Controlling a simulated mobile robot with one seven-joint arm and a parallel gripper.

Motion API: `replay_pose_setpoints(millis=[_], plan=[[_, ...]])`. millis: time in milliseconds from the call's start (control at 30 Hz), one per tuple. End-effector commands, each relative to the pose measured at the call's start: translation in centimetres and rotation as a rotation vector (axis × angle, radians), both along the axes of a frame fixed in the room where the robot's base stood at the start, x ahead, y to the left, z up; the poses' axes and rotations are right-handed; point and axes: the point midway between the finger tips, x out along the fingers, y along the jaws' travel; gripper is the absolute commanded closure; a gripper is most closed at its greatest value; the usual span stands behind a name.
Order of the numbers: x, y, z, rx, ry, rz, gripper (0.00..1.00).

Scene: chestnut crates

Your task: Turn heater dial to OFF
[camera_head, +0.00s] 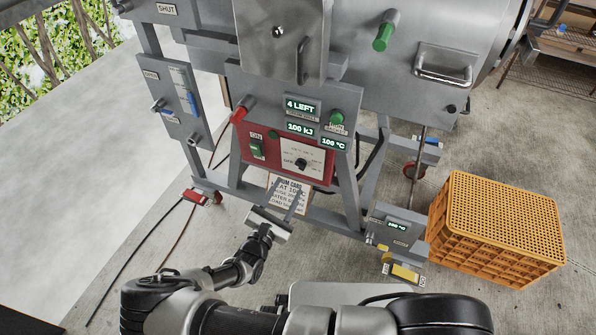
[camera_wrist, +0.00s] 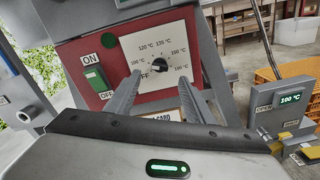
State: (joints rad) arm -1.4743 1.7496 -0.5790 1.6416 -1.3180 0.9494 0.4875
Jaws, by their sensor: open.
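The heater dial (camera_head: 301,163) is a small dark knob on a white temperature plate (camera_head: 312,153), set in a red panel. In the wrist view the dial (camera_wrist: 160,66) is between and beyond my fingers, with marks such as 100, 120 and 135 °C around it. The OFF mark beside the knob is partly hidden. I cannot tell exactly where the knob points. My gripper (camera_head: 290,190) is open and empty, below and in front of the panel, apart from the dial. In the wrist view my gripper (camera_wrist: 172,72) has its two fingers spread on either side of the plate.
A green ON/OFF switch (camera_wrist: 95,78) is left of the dial. Displays above read 4 LEFT, 100 kJ and 100 °C. A red handle (camera_head: 240,112) sticks out at upper left. A hanging card (camera_head: 290,193) is behind my gripper. An orange crate (camera_head: 500,230) stands right.

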Motion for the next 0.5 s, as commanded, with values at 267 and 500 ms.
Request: replay_pose_setpoints(millis=[267,500], plan=[[5.6,-2.2,-0.2,0.0,0.0,-0.002,0.52],[8.4,-3.1,-0.1,0.0,0.0,-0.002,0.52]])
